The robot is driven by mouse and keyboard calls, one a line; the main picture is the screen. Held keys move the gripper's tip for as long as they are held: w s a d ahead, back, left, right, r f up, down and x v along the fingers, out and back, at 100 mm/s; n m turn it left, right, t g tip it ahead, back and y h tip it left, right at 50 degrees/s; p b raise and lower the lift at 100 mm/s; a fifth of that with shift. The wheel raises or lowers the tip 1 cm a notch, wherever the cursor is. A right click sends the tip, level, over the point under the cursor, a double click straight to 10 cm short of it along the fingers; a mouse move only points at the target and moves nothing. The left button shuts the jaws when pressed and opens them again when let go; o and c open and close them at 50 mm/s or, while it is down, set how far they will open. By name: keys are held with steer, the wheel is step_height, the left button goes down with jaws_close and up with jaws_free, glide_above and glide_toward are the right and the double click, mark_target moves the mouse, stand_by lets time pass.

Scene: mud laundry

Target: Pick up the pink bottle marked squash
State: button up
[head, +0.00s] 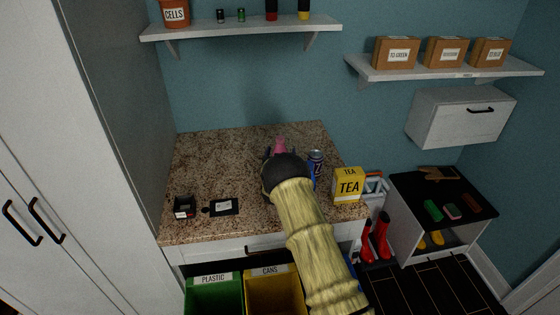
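A pink bottle (281,143) stands on the speckled countertop (210,160), and only its upper part shows behind my arm. Its label is hidden. My gripper (280,154) is at the bottle, seen from behind. The dark wrist covers most of it, and a bit of dark finger shows to the left of the pink. I cannot tell whether the fingers touch the bottle or are open or shut.
A blue can (316,158) stands close to the right of my wrist. A yellow tea box (348,186) is at the counter's right edge. A small black box (184,207) and a dark labelled item (222,207) lie front left. Shelves (240,27) hang above; bins (213,296) stand below.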

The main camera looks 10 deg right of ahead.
steer(key=shift+c, duration=0.3)
steer(key=c, duration=1)
step_height(320, 180, up, 10)
steer(key=b, duration=0.2)
steer(key=shift+b, duration=0.4)
steer(key=shift+r, duration=0.1)
